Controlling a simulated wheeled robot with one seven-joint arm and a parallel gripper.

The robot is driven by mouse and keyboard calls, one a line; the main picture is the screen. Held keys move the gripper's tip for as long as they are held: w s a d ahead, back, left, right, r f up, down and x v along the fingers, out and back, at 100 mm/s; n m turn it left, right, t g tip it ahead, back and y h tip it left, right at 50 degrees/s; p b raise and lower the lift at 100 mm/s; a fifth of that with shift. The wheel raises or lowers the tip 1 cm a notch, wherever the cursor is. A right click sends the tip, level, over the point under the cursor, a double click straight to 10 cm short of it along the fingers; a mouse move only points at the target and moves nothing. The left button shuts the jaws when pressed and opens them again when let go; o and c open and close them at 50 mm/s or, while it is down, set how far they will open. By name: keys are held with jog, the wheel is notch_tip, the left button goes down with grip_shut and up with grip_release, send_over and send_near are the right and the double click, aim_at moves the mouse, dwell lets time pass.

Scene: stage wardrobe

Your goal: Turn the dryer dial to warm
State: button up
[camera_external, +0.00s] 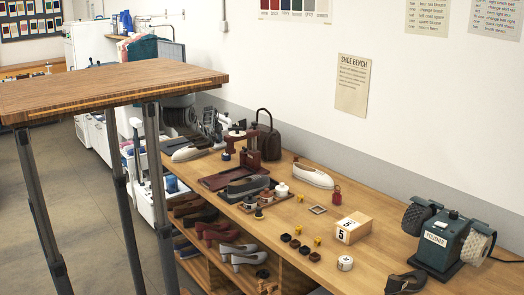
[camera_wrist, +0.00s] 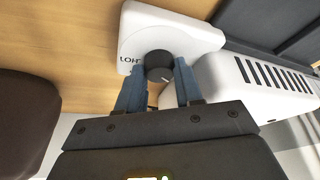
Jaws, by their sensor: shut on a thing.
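The dryer's dial (camera_wrist: 159,66) is a small dark round knob on a white housing (camera_wrist: 140,36), in the upper middle of the wrist view. The housing bears dark letters that read "LOH", partly covered by the dial and a finger. My gripper (camera_wrist: 161,74) has its two blue-grey fingers on either side of the dial and is shut on it. The dial's pointer and setting cannot be made out. I cannot clearly pick out the dial or my gripper in the external view.
A white slotted body (camera_wrist: 272,84) lies right beside my gripper, and a dark brown object (camera_wrist: 22,120) is at the left. In the external view, a high wooden tabletop (camera_external: 110,88) stands before the long bench (camera_external: 390,262), which holds shoes, small pots and a green machine (camera_external: 443,243).

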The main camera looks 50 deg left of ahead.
jog(key=shift+a+m+t+h+b, duration=0.1)
jog(key=shift+m+t+h+b, duration=0.2)
jog(key=shift+m, duration=0.75)
jog(key=shift+a+m+t+h+b, duration=0.1)
jog(key=shift+m+h+b, duration=0.3)
jog(key=shift+m, duration=0.65)
jog(key=shift+d, duration=0.1)
jog(key=o, duration=1)
jog(key=v, duration=0.7)
jog(key=shift+s+r, duration=0.2)
jog(key=shift+r, duration=0.2)
